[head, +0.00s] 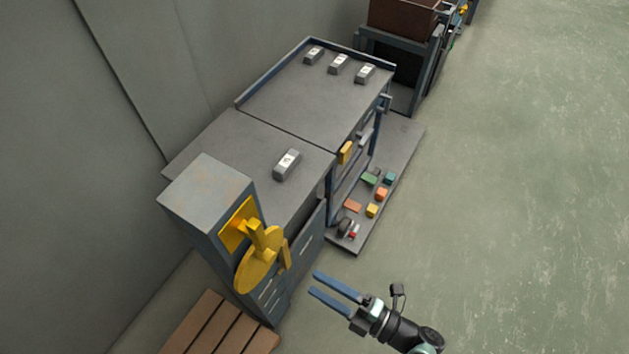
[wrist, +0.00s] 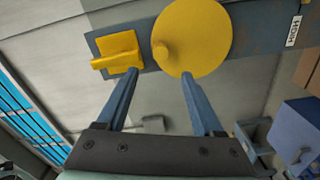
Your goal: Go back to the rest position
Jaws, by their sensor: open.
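My gripper (head: 315,283) is open and empty, in the lower middle of the head view, with its two blue fingers pointing left. It is over the floor, in front of the grey cabinet (head: 205,190) with the yellow disk (head: 256,275). A visible gap separates the fingertips from the disk in the head view. In the wrist view the open fingers of my gripper (wrist: 158,74) point toward the yellow disk (wrist: 205,40) and a yellow handle (wrist: 118,52) on a blue-grey panel (wrist: 262,30). Nothing is between the fingers.
A grey bench (head: 225,135) holds a grey block (head: 287,164) with a white label, and three similar blocks stand at its far end. A low shelf (head: 385,205) carries several coloured blocks. A wooden pallet (head: 225,330) lies lower left. The floor (head: 520,200) to the right is clear.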

